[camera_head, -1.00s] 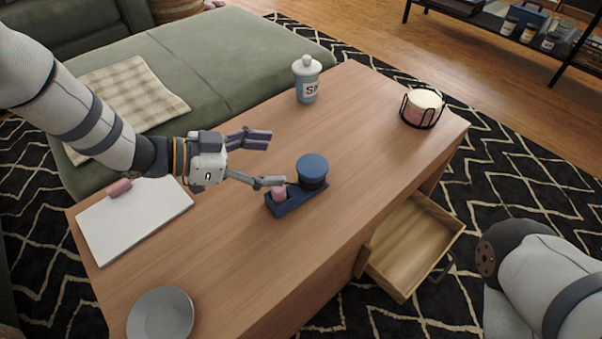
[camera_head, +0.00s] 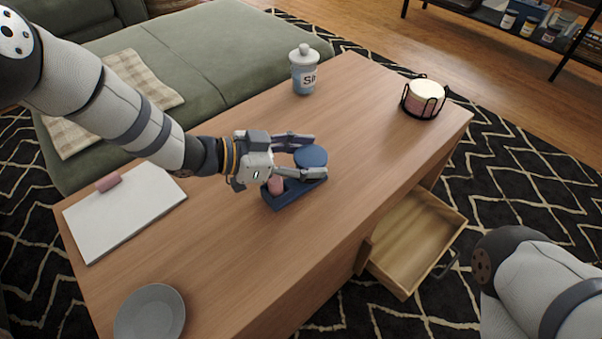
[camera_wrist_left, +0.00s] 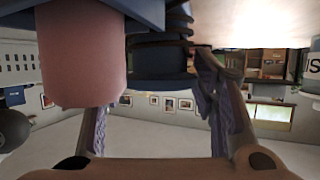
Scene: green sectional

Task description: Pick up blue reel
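The blue reel (camera_head: 311,156), with a round blue top, stands on a dark blue holder (camera_head: 284,199) on the wooden table. A pink cylinder (camera_head: 275,185) stands on the same holder, beside the reel. My left gripper (camera_head: 308,157) is open, with one finger on the far side of the reel and one on the near side; firm contact cannot be told. In the left wrist view, which appears upside down, the reel (camera_wrist_left: 160,62) shows between the fingers and the pink cylinder (camera_wrist_left: 82,55) is close at left. My right gripper is out of view.
A labelled blue jar (camera_head: 304,75) and a cream-and-pink round item in a black rack (camera_head: 423,98) stand farther back. A white board (camera_head: 122,212) and grey plate (camera_head: 150,314) lie at left. An open drawer (camera_head: 412,240) juts out from the table's front.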

